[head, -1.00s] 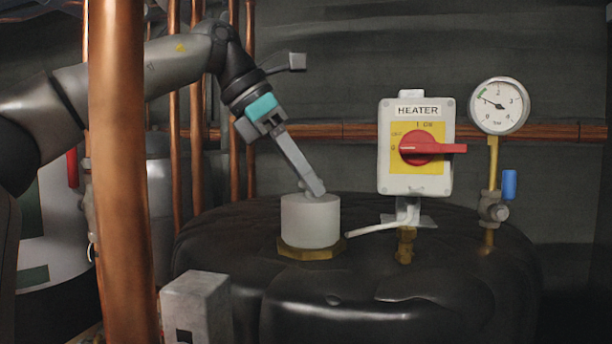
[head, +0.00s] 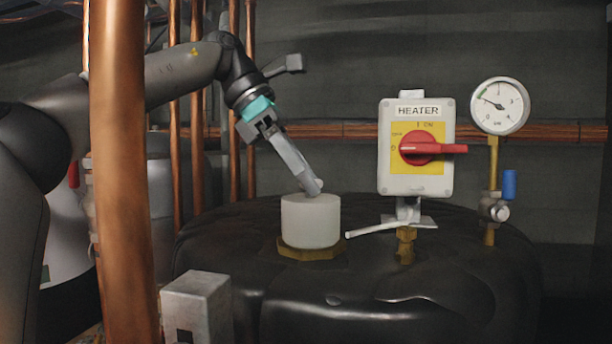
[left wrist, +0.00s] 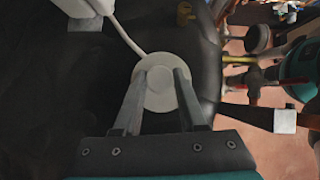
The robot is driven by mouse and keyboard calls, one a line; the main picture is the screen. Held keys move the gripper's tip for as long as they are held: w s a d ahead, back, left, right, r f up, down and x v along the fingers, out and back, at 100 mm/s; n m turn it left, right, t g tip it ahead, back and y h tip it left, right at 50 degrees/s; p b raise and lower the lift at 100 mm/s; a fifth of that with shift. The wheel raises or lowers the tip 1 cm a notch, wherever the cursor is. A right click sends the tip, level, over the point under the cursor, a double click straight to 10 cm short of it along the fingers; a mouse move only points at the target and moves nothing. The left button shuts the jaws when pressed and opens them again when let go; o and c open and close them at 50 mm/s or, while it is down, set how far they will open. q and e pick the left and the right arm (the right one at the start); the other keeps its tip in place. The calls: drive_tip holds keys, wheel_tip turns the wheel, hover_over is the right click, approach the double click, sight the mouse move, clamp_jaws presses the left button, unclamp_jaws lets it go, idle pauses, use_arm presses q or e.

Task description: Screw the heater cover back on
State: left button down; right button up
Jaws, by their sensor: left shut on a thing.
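The heater cover (head: 311,222) is a white round cap. It stands upright on a brass hex fitting (head: 290,250) on top of the black tank. My left gripper (head: 314,188) comes down tilted from the upper left, its fingertips at the top of the cover. In the left wrist view the cover (left wrist: 160,92) is a pale disc between the two fingers of the left gripper (left wrist: 161,74), which is shut on it. How the cover's underside meets the fitting is hidden. My right gripper is not in view.
The heater switch box (head: 416,170) with a red handle stands right of the cover, with a white cable (head: 375,229) towards it. A gauge (head: 499,106) and blue-handled valve (head: 508,185) are farther right. A thick copper pipe (head: 122,200) stands in front at left, near a grey box (head: 197,305).

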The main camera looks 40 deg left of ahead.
use_arm(q)
drive_tip(key=shift+w+r+m+g+h, duration=0.1)
drive_tip(key=shift+m+g+h, duration=0.25)
drive_tip(key=shift+m, duration=0.5)
drive_tip(key=shift+r+m+g+h, duration=0.1)
drive_tip(key=shift+m+g+h, duration=0.25)
drive_tip(key=shift+m, duration=0.5)
drive_tip(key=shift+c, duration=1.9)
unclamp_jaws()
drive_tip(key=shift+a+f, duration=0.1)
drive_tip(key=shift+f, duration=0.1)
drive_tip(key=shift+y, duration=0.3)
